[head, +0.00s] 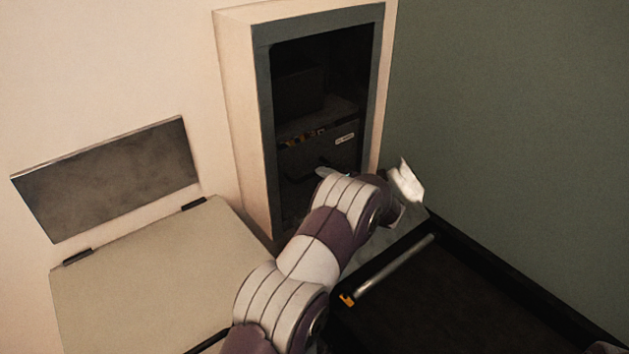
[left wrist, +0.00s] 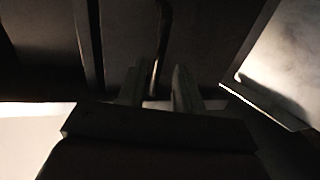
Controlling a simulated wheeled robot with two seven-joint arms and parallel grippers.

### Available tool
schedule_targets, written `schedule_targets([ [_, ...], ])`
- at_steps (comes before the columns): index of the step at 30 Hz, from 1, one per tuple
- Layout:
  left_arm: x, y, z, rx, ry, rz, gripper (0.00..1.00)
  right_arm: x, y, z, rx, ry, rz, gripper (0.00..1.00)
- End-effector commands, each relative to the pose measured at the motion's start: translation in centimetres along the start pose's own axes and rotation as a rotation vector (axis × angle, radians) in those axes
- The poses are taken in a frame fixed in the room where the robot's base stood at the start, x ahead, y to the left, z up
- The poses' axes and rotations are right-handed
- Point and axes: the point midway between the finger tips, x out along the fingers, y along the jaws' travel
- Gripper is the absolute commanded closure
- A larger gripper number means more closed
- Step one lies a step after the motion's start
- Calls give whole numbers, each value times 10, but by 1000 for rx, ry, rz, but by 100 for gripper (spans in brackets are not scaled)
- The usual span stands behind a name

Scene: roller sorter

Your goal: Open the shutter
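The shutter (head: 318,152) is a dark panel inside the grey-framed wall opening. It has a yellow-and-black strip and a small white label, and the space above it is open and dark. A dark bar handle (head: 322,164) is on its face, partly hidden by my left arm. In the left wrist view a dark bar (left wrist: 161,45), which looks like this handle, runs between the fingers of my left gripper (left wrist: 158,88). The fingers are apart with gaps beside the bar. In the head view my left arm hides the fingertips. My right gripper is not in view.
A beige hinged lid or box (head: 160,280) stands at left below a grey wall plate (head: 110,178). A dark tray or conveyor bed (head: 450,300) with a metal roller (head: 395,268) is at lower right. A green wall (head: 510,110) bounds the right side.

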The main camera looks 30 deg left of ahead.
Motion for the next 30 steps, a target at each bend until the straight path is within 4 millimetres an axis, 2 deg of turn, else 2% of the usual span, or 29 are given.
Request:
schedule_targets([
  [1,13,-3,-1,-1,3,1,65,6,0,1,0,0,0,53],
  [3,28,-2,0,-1,1,0,65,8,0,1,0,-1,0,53],
  [7,45,-1,0,-1,-1,0,65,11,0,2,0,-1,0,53],
  [17,52,0,0,3,-3,0,65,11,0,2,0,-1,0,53],
  [18,52,0,0,3,-3,0,72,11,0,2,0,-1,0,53],
  [21,52,0,0,3,-3,0,100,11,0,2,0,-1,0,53],
  [26,52,1,0,3,-3,0,100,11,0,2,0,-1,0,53],
  [30,50,11,1,1,-3,1,100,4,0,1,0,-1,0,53],
])
